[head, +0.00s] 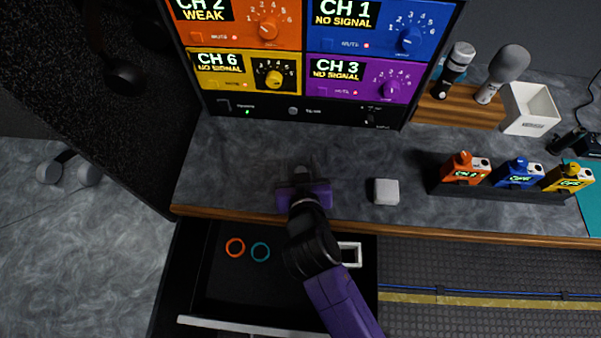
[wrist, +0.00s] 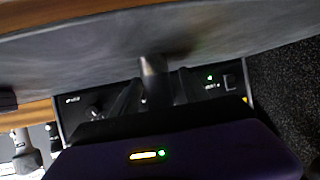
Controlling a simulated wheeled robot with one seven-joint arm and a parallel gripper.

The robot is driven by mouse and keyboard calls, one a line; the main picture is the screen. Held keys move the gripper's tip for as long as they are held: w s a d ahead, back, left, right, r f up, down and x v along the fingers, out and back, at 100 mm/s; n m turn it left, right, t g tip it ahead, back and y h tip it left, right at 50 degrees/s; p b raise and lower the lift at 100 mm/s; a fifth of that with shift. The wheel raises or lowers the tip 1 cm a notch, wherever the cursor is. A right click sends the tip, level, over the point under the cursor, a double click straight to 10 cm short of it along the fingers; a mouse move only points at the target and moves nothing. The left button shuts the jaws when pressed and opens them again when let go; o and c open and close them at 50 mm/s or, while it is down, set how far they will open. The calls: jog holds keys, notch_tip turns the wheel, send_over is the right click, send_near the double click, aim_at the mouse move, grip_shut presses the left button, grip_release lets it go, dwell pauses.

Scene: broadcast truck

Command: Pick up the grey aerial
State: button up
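My gripper (head: 302,172) is over the left part of the grey counter, in front of the console, pointing away from me. In the wrist view, a short grey cylinder (wrist: 155,82), which looks like the aerial, stands out between the two dark fingers (wrist: 155,95). The fingers flank it closely, but I cannot tell whether they touch it. Its far end is near the counter surface; whether it touches is unclear. In the head view my purple wrist hides most of that spot, and the aerial is not clear there.
A console (head: 312,110) with coloured channel panels stands behind. A small light grey block (head: 386,191) sits right of my gripper. Orange, blue and yellow packs stand in a dark rack (head: 505,191). An open drawer (head: 215,285) below holds an orange ring (head: 235,240) and a teal ring (head: 253,257).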

grip_shut()
